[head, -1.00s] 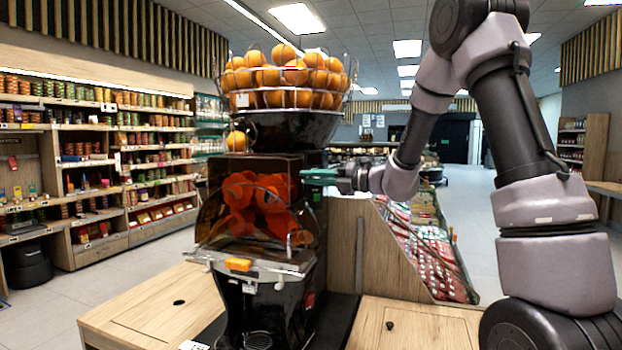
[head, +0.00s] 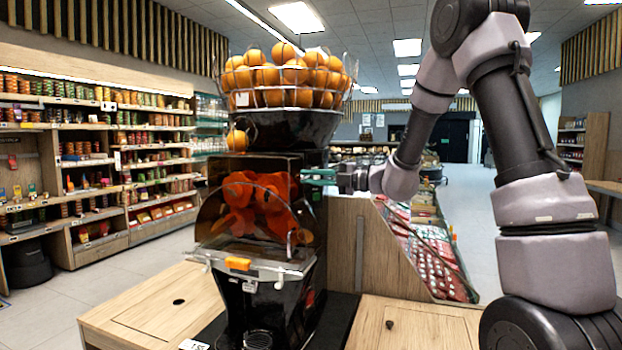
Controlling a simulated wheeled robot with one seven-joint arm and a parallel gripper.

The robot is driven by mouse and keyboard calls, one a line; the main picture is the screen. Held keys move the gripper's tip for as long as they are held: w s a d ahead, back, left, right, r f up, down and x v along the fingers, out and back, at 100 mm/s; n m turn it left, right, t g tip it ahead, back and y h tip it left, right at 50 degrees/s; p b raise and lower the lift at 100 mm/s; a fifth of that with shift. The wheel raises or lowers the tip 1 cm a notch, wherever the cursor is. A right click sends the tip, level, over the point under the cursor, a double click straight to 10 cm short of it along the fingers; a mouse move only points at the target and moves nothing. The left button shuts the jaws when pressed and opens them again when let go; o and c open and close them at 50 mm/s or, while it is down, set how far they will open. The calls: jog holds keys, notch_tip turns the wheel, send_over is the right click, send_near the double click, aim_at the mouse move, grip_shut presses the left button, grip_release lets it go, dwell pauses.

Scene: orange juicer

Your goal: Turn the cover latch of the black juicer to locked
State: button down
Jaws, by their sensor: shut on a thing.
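The black juicer (head: 285,165) stands on a wooden counter, with orange-red squeezing parts (head: 250,200) behind a clear front cover (head: 225,215). My gripper (head: 303,176) reaches in from the right at the upper right edge of the juicer's front. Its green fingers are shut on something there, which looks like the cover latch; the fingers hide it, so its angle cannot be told.
A wire basket of oranges (head: 285,78) tops the juicer, and a single orange (head: 237,140) sits below it at the left. The wooden counter (head: 155,305) is clear at the left front. A produce display (head: 420,240) stands behind at the right; shelves (head: 95,160) line the left wall.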

jog(key=shift+f, duration=0.1)
jog(key=c, duration=0.9)
grip_release()
jog(key=shift+d, duration=0.1)
jog(key=v, duration=1)
jog(key=shift+s+d, duration=0.15)
jog(key=shift+d, duration=0.2)
